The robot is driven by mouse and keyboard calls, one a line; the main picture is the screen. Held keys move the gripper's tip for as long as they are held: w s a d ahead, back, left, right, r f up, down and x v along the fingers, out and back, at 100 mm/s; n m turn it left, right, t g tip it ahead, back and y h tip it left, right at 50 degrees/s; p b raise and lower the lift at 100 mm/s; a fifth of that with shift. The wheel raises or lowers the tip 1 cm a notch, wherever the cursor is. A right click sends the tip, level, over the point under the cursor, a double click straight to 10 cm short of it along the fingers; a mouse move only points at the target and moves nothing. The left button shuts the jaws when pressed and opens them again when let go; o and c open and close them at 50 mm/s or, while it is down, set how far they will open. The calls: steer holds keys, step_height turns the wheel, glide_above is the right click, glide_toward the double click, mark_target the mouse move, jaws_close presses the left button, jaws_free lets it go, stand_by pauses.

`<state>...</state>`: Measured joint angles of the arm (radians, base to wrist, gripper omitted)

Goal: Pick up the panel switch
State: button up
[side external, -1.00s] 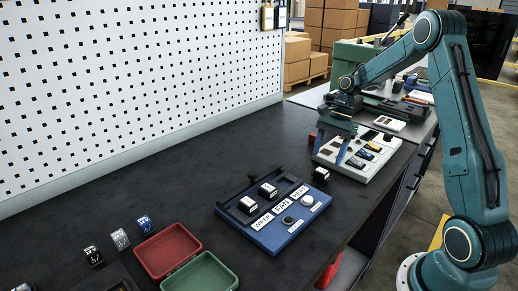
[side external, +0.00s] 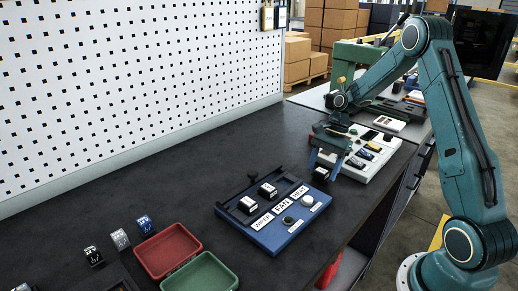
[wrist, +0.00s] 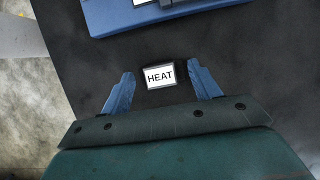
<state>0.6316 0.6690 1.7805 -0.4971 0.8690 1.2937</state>
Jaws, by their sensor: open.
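The panel switch (wrist: 160,76) is a small dark block with a white face reading HEAT. In the wrist view it lies on the dark bench between my two blue fingers, with a gap on each side. My gripper (wrist: 160,70) is open and points down over it. In the side view my gripper (side external: 323,174) is low, just right of the blue panel (side external: 268,241), with the switch (side external: 320,174) between its fingers. The panel carries label plates, two seated black switches and two round knobs. Its edge shows at the top of the wrist view (wrist: 110,20).
A pale tray of small parts (side external: 378,172) stands behind my gripper. A red tray (side external: 148,268) and a green tray (side external: 229,278) are at the front, with several small blocks to their left. A perforated wall lines the back.

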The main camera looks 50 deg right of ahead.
mark_target(323, 171)
steer(key=c, duration=0.7)
steer(key=shift+r, duration=0.15)
step_height(323, 171, up, 20)
steer(key=shift+f, duration=0.2)
stand_by(0.7)
stand_by(0.6)
